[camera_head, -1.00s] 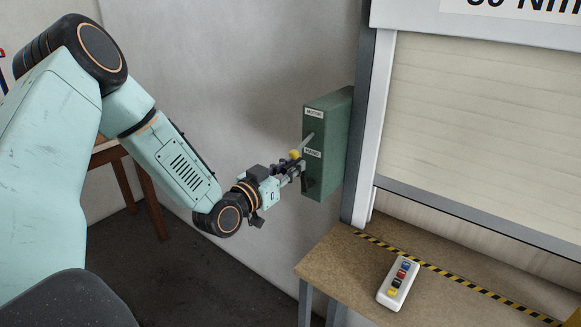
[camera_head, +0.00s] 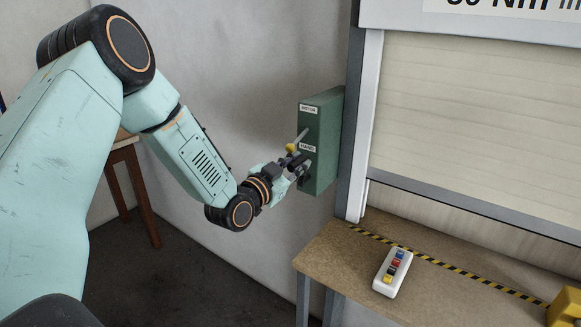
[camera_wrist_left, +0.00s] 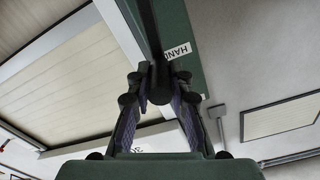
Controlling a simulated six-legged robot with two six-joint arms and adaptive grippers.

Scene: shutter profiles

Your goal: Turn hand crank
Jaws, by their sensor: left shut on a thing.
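A green box (camera_head: 325,120) with MOTOR and HAND labels is mounted at the wall beside the shutter frame. A grey lever with a yellow knob (camera_head: 291,148) sticks out of its front. My left gripper (camera_head: 299,170) is just below this knob, close to the box's lower front. In the left wrist view, a dark crank arm (camera_wrist_left: 147,30) runs down to a dark crank handle (camera_wrist_left: 158,82) between the fingers. My left gripper (camera_wrist_left: 158,98) is shut on this handle. The fingers hide much of the handle in the head view. My right gripper is not in view.
A workbench (camera_head: 340,260) with a yellow-black striped edge stands below the shutter (camera_head: 470,120). A white push-button box (camera_head: 392,272) lies on it. A yellow object (camera_head: 567,307) shows at the lower right. A brown wooden table (camera_head: 130,180) stands behind my left arm.

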